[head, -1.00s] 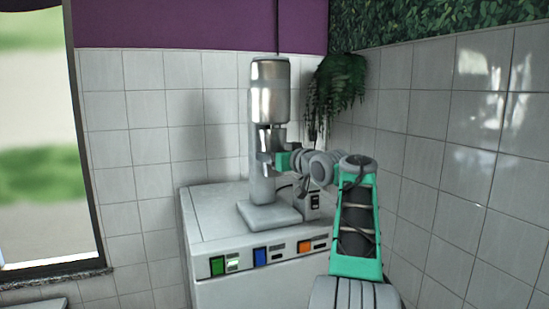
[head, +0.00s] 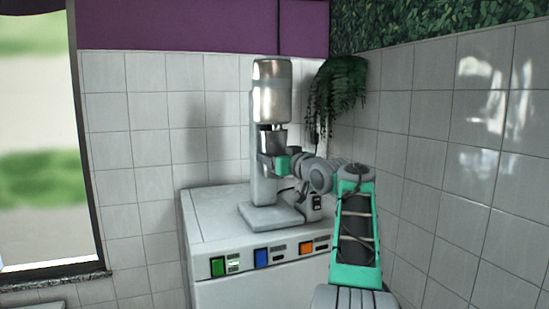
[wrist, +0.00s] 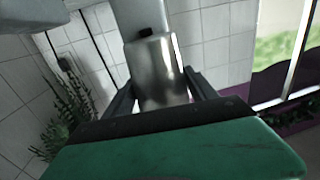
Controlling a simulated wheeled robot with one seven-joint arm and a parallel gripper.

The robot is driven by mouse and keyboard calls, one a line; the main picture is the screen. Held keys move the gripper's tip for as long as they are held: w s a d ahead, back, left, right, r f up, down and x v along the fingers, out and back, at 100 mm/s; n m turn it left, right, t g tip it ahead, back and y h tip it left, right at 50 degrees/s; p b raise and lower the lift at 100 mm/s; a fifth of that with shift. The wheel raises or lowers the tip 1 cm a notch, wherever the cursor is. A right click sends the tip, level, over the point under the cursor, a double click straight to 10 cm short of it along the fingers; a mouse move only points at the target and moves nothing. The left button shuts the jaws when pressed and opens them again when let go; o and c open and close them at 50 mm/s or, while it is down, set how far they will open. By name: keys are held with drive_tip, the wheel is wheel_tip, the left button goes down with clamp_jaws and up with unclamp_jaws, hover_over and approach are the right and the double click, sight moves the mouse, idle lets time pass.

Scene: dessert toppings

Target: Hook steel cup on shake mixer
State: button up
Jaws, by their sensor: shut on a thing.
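The shake mixer (head: 271,92) stands on a white counter unit, with a shiny steel head on top and a grey base. The steel cup (head: 273,138) is just under the mixer head, in front of its column. In the wrist view the cup (wrist: 158,75) is shiny and sits between the two dark fingers. My gripper (head: 271,160) is shut on the cup from the right side. The cup's lower part is hidden by the gripper. I cannot tell whether the cup's rim is hooked on the mixer.
The white counter unit (head: 225,200) has green, blue and orange panels on its front. A hanging plant (head: 337,88) is at the right behind the mixer. Tiled walls close off the back and right; a window (head: 40,150) is at the left.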

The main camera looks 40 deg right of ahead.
drive_tip(key=o, duration=1.6)
drive_tip(key=shift+s+r, duration=0.1)
drive_tip(key=shift+r, duration=0.05)
drive_tip(key=o, duration=0.5)
drive_tip(key=shift+f, duration=0.2)
drive_tip(key=shift+s+a+f+b, duration=0.1)
drive_tip(key=shift+s+a+b, duration=0.05)
drive_tip(key=shift+s+b, duration=0.4)
drive_tip(key=s+a+b, duration=0.1)
drive_tip(key=s+b, duration=0.1)
drive_tip(key=s, duration=0.1)
drive_tip(key=s+a+b, duration=0.1)
drive_tip(key=s, duration=0.2)
drive_tip(key=s+a+b, duration=0.1)
drive_tip(key=s+b, duration=0.1)
drive_tip(key=s, duration=0.1)
drive_tip(key=shift+s+b, duration=0.2)
drive_tip(key=shift+b, duration=0.15)
drive_tip(key=shift+d, duration=0.15)
